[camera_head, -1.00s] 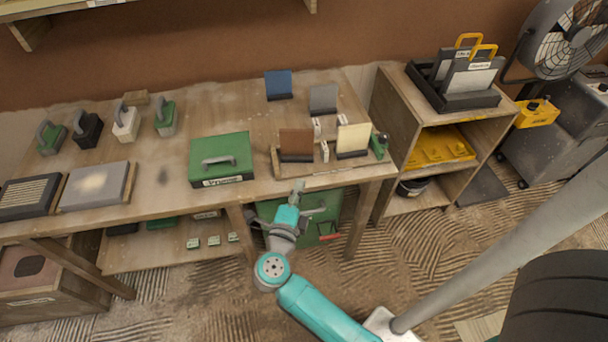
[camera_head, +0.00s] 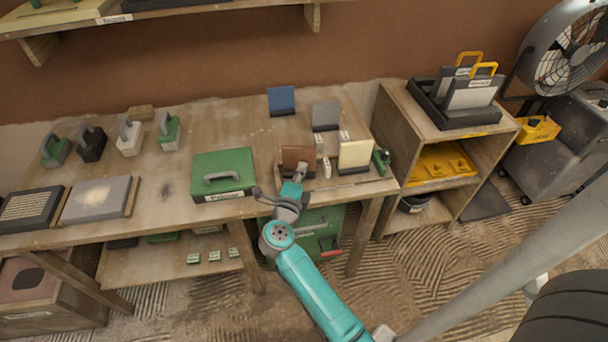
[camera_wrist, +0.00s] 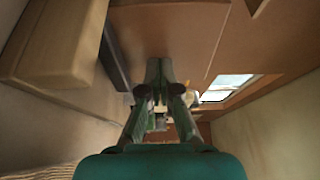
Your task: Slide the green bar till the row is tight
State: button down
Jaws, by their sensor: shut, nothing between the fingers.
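The green bar (camera_head: 381,160) stands at the right end of a wooden rack (camera_head: 345,187) on the bench, in the head view. In the rack stand a brown panel (camera_head: 298,154) and a cream panel (camera_head: 355,153), with small white blocks (camera_head: 326,168) in the gap between them. My gripper (camera_head: 301,168) is in front of the brown panel, left of the cream panel and well left of the green bar. Its fingers are shut and empty, and they also show in the wrist view (camera_wrist: 159,70). I cannot tell whether they touch the panel.
A blue panel (camera_head: 281,100) and a grey panel (camera_head: 325,115) stand behind the rack. A green case (camera_head: 223,172) lies left of it. A shelf unit (camera_head: 392,128) stands close at the right. Bare bench lies between the case and the back panels.

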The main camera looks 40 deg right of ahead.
jog(key=shift+w+d, duration=0.15)
jog(key=shift+w, duration=0.45)
jog(key=shift+w+d, duration=0.15)
jog(key=shift+w, duration=0.4)
jog(key=shift+s, duration=0.1)
